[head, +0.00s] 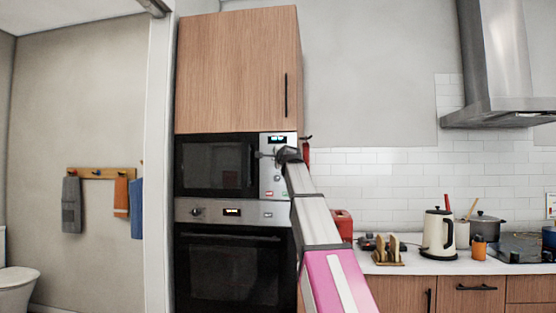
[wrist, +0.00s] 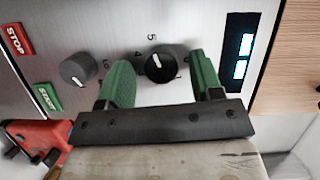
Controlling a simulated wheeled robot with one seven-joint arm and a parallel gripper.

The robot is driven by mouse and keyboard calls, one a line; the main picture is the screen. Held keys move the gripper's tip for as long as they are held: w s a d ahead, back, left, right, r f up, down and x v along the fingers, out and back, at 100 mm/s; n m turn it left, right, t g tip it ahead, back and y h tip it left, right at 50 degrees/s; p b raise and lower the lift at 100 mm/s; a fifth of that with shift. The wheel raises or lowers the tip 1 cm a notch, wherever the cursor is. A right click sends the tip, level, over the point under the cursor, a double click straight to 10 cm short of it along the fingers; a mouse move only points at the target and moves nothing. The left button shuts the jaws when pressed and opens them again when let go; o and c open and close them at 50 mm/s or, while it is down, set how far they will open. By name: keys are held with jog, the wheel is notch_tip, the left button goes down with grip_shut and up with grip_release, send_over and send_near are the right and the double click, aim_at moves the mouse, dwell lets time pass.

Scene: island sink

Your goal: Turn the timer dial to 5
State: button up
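The timer dial (wrist: 160,64) is a round black knob with a white pointer mark on the steel control panel. Its pointer faces up in the wrist view, roughly toward the printed 5. My gripper (wrist: 160,61) has its two green fingers on either side of the dial, with a visible gap to it on both sides. It is open and holds nothing.
A second, grey knob (wrist: 78,69) sits left of my fingers in the wrist view. The red STOP button (wrist: 16,40) and green START button (wrist: 47,98) are further left. A lit display (wrist: 244,57) is at right. An oven (head: 230,262) is below the microwave.

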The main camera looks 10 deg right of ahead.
jog(key=s+d, duration=0.1)
jog(key=s, duration=0.9)
jog(key=shift+s, duration=0.4)
notch_tip(320, 180, down, 46)
jog(key=s+a+n+g, duration=0.1)
jog(key=s+n+g, duration=0.1)
jog(key=n+g, duration=0.65)
jog(key=s+f+n+g, duration=0.2)
jog(key=s+f+g, duration=0.1)
jog(key=s+f, duration=0.5)
jog(key=s+f+n+g+h, duration=0.1)
jog(key=s+f+n+g, duration=0.1)
jog(key=s+f, duration=0.6)
jog(key=s+f+n+g, duration=0.3)
jog(key=s+f, duration=0.5)
jog(key=f, duration=0.9)
jog(key=shift+a+f+g+h, duration=0.3)
jog(key=shift+a+f+g, duration=0.1)
jog(key=shift+g, duration=0.35)
